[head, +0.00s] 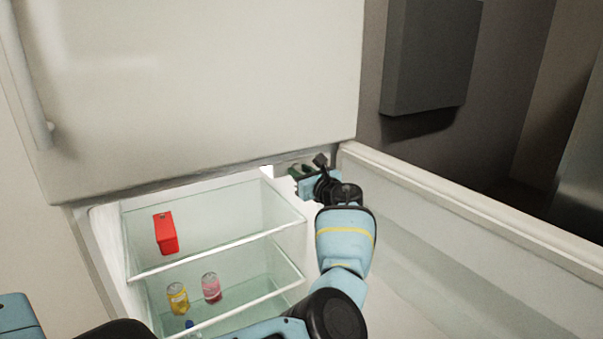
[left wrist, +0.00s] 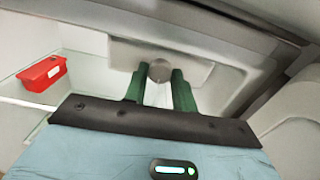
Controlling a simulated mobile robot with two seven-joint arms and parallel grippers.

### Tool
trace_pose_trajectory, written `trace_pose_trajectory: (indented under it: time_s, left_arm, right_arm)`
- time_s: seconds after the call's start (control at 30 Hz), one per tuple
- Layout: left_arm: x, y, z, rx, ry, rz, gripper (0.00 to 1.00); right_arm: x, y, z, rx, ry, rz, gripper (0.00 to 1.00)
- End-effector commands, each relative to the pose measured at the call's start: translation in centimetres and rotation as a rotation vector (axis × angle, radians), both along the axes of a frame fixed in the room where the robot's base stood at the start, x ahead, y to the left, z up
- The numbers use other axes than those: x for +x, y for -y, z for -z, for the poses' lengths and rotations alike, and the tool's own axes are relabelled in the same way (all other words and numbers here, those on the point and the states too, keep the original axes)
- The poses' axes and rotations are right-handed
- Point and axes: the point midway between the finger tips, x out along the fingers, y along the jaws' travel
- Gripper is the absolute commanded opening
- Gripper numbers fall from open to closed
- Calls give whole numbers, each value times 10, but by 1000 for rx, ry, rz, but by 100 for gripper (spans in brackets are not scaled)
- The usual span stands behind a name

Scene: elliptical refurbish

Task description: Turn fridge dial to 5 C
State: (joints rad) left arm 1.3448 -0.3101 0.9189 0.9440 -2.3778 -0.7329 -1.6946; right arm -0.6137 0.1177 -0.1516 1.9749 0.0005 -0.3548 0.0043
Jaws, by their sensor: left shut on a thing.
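The fridge dial (left wrist: 160,71) is a small round grey knob on a pale housing (left wrist: 201,67) inside the fridge, under its upper edge. In the left wrist view it sits between the green fingertips of my left gripper (left wrist: 159,84), which is shut on it. In the head view my left gripper (head: 300,171) reaches up to the top right of the open fridge compartment, and the dial cannot be made out there. The dial's markings and setting are not readable. My right gripper is not in view.
The fridge door (head: 470,225) stands open on the right, close to my arm. The closed upper door (head: 200,80) is above the compartment.

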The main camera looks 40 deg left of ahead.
Motion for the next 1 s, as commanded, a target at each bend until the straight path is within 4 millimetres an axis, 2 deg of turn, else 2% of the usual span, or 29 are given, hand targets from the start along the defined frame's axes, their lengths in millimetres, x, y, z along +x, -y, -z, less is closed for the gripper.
trace_pose_trajectory:
  time_s: [0.23,0.57,0.6,0.73,0.77,1.0]
  left_arm:
    - [0,-1,1,-28,73,-1,4]
    - [0,0,0,-33,84,1,4]
    - [0,0,0,-33,84,1,29]
    - [0,0,0,-33,83,1,46]
    - [0,0,0,-33,83,1,49]
    - [0,0,0,-34,82,1,49]
  right_arm:
    - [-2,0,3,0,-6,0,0]
    - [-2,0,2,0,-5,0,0]
    - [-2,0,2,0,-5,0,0]
    - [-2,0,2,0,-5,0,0]
    - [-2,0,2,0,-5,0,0]
    - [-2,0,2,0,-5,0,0]
